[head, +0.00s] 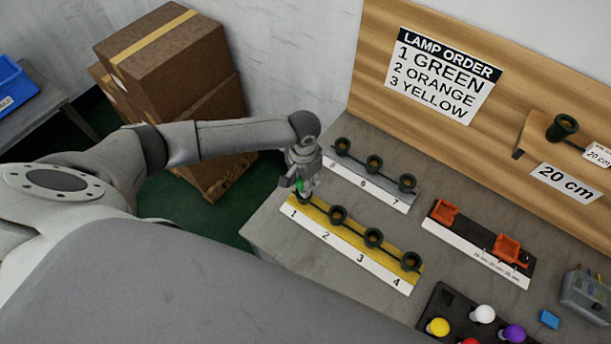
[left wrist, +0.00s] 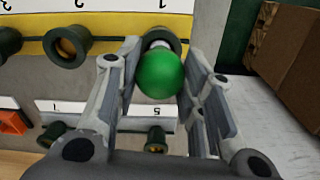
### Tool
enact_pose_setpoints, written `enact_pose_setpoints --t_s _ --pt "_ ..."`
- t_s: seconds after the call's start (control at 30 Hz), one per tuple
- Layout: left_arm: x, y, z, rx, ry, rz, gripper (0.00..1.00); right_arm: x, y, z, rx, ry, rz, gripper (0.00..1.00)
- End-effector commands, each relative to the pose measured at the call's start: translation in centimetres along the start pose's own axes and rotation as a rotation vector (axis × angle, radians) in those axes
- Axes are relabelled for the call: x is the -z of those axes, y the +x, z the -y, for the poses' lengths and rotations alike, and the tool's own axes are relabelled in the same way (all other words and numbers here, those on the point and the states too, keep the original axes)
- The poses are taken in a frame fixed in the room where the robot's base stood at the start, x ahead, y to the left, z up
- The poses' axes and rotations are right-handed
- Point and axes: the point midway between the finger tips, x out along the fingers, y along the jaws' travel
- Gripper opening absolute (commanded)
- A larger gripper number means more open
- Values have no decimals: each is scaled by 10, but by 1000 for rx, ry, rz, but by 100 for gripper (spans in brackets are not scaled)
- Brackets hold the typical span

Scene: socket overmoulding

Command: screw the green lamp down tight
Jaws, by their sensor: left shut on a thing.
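The green lamp (left wrist: 160,75) is a round green bulb with a pale base. In the left wrist view it sits between the two fingers of my left gripper (left wrist: 158,85), its base at the mouth of a dark green socket (left wrist: 160,36). That socket is at position 1 of the yellow strip (head: 352,234). In the head view my left gripper (head: 300,187) points down over position 1, and only a bit of the green lamp (head: 300,184) shows. How deep the base sits in the socket is hidden. My right gripper is not in view.
A grey strip (head: 391,191) with several sockets lies behind the yellow one. Orange holders (head: 445,210) stand to the right. A black tray (head: 442,301) with white, yellow, red and purple lamps is at the front. A lamp order sign (head: 443,75) hangs on the wooden board.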

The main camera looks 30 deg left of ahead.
Motion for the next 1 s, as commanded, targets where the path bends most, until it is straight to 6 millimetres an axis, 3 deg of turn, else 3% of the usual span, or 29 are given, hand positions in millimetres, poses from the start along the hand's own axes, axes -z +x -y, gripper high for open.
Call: enact_pose_setpoints --t_s 0.4,0.8,1.0 --pt "0 0 0 0 358 1 21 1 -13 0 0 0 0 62" --pt "0 0 0 0 399 0 21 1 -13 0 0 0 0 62" --pt "0 0 0 0 572 1 21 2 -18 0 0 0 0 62"
